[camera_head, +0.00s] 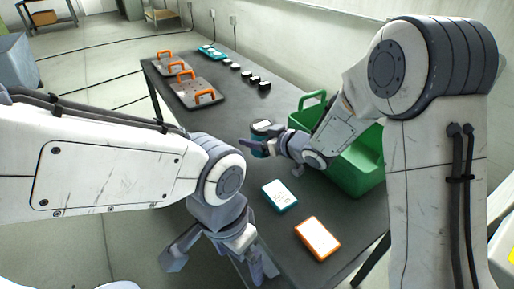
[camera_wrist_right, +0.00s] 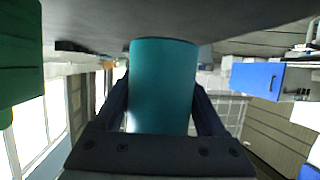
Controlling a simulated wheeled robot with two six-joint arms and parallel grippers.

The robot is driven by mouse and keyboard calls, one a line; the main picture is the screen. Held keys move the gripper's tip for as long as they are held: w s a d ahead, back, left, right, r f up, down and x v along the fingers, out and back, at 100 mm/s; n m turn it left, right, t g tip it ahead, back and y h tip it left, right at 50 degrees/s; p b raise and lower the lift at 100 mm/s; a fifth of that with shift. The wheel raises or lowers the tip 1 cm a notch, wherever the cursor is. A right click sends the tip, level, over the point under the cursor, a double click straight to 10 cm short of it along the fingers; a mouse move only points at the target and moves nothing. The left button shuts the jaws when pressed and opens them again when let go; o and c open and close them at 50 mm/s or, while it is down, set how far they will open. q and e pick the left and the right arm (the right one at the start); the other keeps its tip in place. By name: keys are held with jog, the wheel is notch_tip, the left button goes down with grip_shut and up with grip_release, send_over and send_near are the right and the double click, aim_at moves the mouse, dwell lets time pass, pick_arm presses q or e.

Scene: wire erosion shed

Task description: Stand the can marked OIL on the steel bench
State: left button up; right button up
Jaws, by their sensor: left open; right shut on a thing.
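A teal can (camera_head: 261,137) is upright at the dark bench (camera_head: 240,185), left of the green crate. My right gripper (camera_head: 266,147) is shut around its side. In the right wrist view the teal can (camera_wrist_right: 163,88) fills the space between the fingers, and the dark bench surface (camera_wrist_right: 90,20) is close to one end of it. I cannot tell whether the can touches the bench. No OIL marking is readable. My left gripper (camera_head: 217,262) is open and empty, at the near left side of the bench.
A green crate (camera_head: 357,172) stands on the right of the bench. Plates with orange handles (camera_head: 190,88), several small black pieces (camera_head: 248,76) and a teal item (camera_head: 212,51) lie farther back. A teal-edged block (camera_head: 279,195) and an orange-edged block (camera_head: 317,238) lie nearer.

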jog(key=shift+f, duration=1.85)
jog(key=shift+f+b, duration=0.15)
jog(key=shift+b, duration=0.2)
jog(key=o, duration=1.6)
jog(key=shift+c, duration=0.2)
jog(key=shift+s+d+r, duration=0.15)
jog(key=shift+d+r, duration=0.05)
jog(key=v, duration=1.1)
jog(key=shift+s+d+p, duration=0.1)
jog(key=shift+d+p, duration=0.05)
jog(key=shift+p, duration=0.15)
jog(key=shift+s, duration=0.15)
jog(key=shift+s+d, duration=0.1)
